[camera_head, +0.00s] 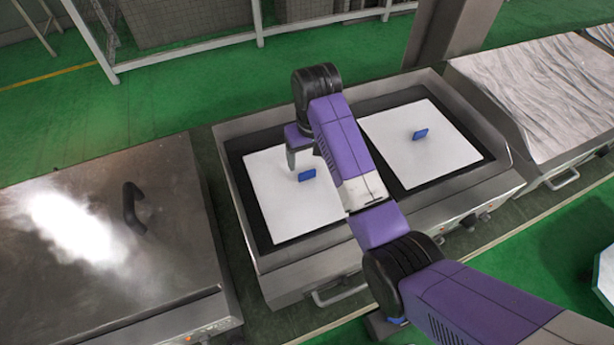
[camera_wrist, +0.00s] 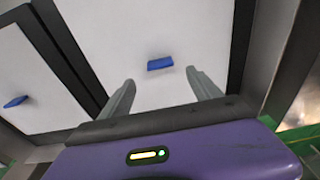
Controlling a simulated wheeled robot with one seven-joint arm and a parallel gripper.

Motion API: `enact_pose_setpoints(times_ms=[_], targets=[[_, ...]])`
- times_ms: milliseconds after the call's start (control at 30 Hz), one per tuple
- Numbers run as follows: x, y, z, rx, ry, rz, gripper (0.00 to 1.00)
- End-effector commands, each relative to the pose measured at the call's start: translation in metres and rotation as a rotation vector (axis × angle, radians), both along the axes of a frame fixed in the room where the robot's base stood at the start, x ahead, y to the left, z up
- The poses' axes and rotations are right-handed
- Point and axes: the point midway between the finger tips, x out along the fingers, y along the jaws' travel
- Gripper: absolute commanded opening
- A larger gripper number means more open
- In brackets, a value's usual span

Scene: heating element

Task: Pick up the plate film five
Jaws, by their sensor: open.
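Two white square plates with blue grips lie in the open heating unit; no label shows which is film five. My gripper (camera_head: 300,160) is over the left plate (camera_head: 285,215), close to its blue grip (camera_head: 307,175). In the wrist view this grip (camera_wrist: 160,63) lies just beyond and between the two spread grey fingers of my gripper (camera_wrist: 160,78), over the white plate (camera_wrist: 195,28). The fingers are open and empty. The right plate (camera_head: 435,160) has its own blue grip (camera_head: 420,134). My arm hides part of the gap between the plates.
The heating unit's raised metal rim (camera_head: 233,225) surrounds both plates. A closed steel lid with a black handle (camera_head: 131,205) is at the left. Another unit with a crumpled silvery surface (camera_head: 550,95) is at the right. Green floor (camera_head: 190,95) is free behind.

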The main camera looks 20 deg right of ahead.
Motion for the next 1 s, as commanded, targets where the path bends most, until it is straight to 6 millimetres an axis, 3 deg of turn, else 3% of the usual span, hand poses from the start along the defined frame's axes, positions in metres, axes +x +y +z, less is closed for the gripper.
enact_pose_setpoints(times_ms=[367,600,933,1000], targets=[[0.002,0.000,-0.034,0.000,0.016,0.000,0.73],[0.005,0.001,-0.068,0.000,0.015,0.000,0.73],[0.006,0.001,-0.075,0.000,0.012,0.000,0.73],[0.006,0.001,-0.075,0.000,0.012,0.000,0.61]])
